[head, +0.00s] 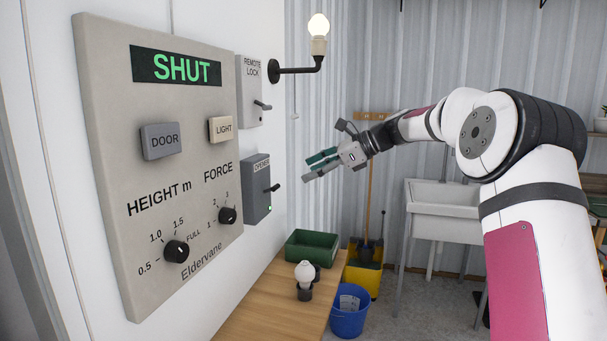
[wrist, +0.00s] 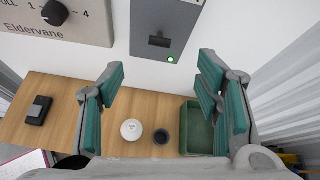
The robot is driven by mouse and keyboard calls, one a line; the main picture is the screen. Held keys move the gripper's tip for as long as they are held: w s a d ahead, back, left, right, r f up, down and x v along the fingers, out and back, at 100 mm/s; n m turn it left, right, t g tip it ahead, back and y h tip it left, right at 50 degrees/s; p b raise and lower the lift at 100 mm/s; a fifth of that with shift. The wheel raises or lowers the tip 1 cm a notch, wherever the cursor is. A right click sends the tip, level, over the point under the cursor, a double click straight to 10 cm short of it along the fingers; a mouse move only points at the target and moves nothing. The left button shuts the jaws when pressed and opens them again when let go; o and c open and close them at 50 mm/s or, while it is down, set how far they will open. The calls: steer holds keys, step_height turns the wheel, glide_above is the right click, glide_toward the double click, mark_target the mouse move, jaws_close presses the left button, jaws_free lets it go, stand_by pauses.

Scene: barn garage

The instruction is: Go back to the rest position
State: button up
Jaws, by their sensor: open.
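My gripper (head: 319,165) is open and empty, in the air to the right of the wall controls in the head view. In the wrist view its two green-padded fingers (wrist: 162,95) stand wide apart with nothing between them. A beige control panel (head: 112,95) on the left wall reads SHUT in green. It carries a DOOR button (head: 160,141), a LIGHT button (head: 221,129) and HEIGHT (head: 176,251) and FORCE (head: 227,215) knobs. A grey opener box (head: 256,199) with a lever and a green lamp is near my gripper, apart from it. It also shows in the wrist view (wrist: 165,25).
A wooden bench (head: 258,307) below holds a green tray (head: 311,246) and a white bulb-shaped thing (head: 305,275). The remote lock box (head: 250,90) and a lit bulb lamp (head: 318,47) are on the wall. A blue bucket (head: 348,322) and white sink (head: 440,209) stand beyond.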

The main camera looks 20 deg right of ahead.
steer(key=s+a+f+n+g+h, duration=0.1)
steer(key=s+a+n+g+h, duration=0.15)
steer(key=s+a+n, duration=0.55)
steer(key=s+a+n+g+h, duration=0.1)
steer(key=s+a+n+h, duration=0.15)
steer(key=s, duration=0.85)
steer(key=s+d+f+n+h, duration=0.1)
steer(key=s+f+n, duration=0.4)
steer(key=s, duration=0.8)
steer(key=s+d+f+n+h, duration=0.1)
steer(key=s+f+n+h, duration=0.2)
steer(key=s, duration=1.1)
step_height(320, 180, down, 2)
steer(key=n, duration=0.4)
steer(key=shift+s+t+h, duration=0.3)
steer(key=shift+t+h, duration=0.05)
steer(key=shift+h, duration=0.05)
steer(key=shift+n, duration=0.25)
